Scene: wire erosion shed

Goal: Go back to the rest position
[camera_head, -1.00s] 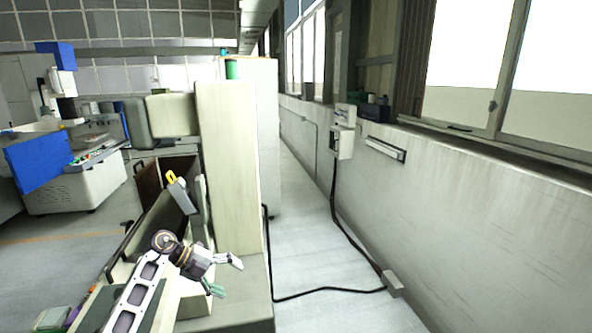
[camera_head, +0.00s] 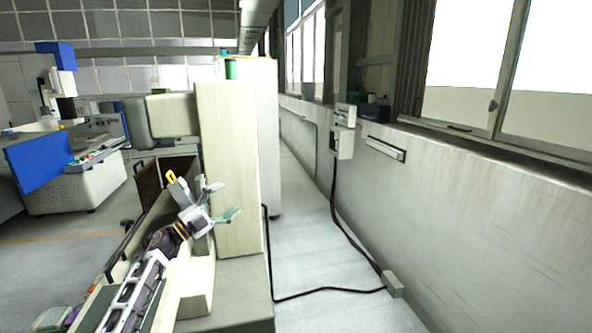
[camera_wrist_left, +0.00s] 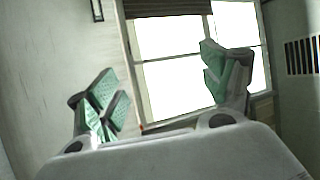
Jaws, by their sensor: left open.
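My left gripper (camera_head: 222,203) is open and empty, raised in front of the cream machine column (camera_head: 228,150) in the head view. I cannot tell whether it touches the column. In the left wrist view its two green-padded fingers (camera_wrist_left: 165,90) are wide apart, with nothing between them. Beyond them are the wall and the bright window (camera_wrist_left: 180,75). My right gripper is not in view.
The cream machine stands close to my left arm, with a grey-yellow item (camera_head: 178,188) beside the gripper. A black cable (camera_head: 330,290) runs over the floor to a small box (camera_head: 392,284). The aisle floor (camera_head: 310,240) is otherwise clear. A blue-panelled machine (camera_head: 40,160) stands at left.

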